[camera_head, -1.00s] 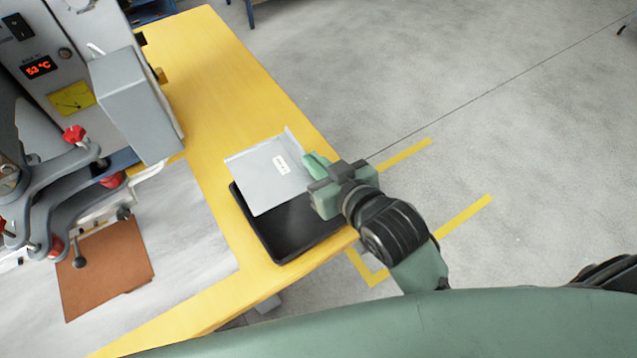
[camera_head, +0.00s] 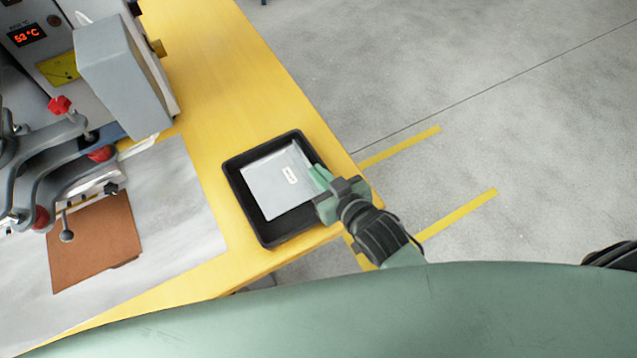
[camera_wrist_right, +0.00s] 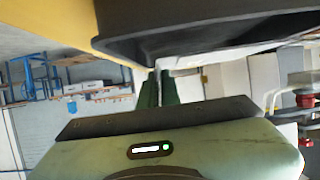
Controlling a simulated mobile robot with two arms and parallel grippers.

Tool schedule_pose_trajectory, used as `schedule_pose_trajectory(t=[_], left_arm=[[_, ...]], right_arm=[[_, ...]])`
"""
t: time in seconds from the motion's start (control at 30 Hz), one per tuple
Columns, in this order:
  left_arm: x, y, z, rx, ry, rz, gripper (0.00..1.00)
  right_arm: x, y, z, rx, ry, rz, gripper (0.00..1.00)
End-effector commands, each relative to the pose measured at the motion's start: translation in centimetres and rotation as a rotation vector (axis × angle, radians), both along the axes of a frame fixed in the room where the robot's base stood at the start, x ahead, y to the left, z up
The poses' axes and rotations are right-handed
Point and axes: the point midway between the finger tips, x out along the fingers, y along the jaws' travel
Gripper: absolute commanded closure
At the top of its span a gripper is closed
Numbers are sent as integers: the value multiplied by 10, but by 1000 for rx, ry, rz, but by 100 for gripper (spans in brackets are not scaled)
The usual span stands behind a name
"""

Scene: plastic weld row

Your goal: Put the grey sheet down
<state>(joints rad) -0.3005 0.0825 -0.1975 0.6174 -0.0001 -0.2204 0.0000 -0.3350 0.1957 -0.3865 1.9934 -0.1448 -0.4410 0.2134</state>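The grey sheet (camera_head: 275,188), with a small white label and a raised edge on its right, lies within the outline of the black tray (camera_head: 235,190) at the front corner of the yellow table. My right gripper (camera_head: 318,178) reaches over the tray's right side and is shut on the sheet's right edge. Whether the sheet touches the tray floor cannot be told. In the right wrist view the green fingers (camera_wrist_right: 158,88) are close together under the dark tray wall (camera_wrist_right: 200,35), which hides most of the sheet. My left gripper is not in view.
A grey machine (camera_head: 125,75) with a temperature display and red-knobbed levers stands at the left. A brown sheet (camera_head: 95,240) lies on a pale surface below it. The yellow table (camera_head: 225,80) is clear behind the tray. Yellow tape marks the floor at right.

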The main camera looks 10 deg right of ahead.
Motion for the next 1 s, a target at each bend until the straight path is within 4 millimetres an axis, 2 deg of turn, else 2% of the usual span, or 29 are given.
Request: schedule_pose_trajectory(t=[0.3,0.4,0.77,0.8,1.0], left_arm=[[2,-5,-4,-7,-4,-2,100],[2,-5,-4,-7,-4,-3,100],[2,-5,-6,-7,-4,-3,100],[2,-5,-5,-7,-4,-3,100],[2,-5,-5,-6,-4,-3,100]], right_arm=[[0,0,-38,1,2,-1,100],[0,0,-43,2,1,-1,100],[0,0,-47,1,-1,0,100],[0,0,-46,1,-1,0,88],[0,0,-46,0,-1,0,87]])
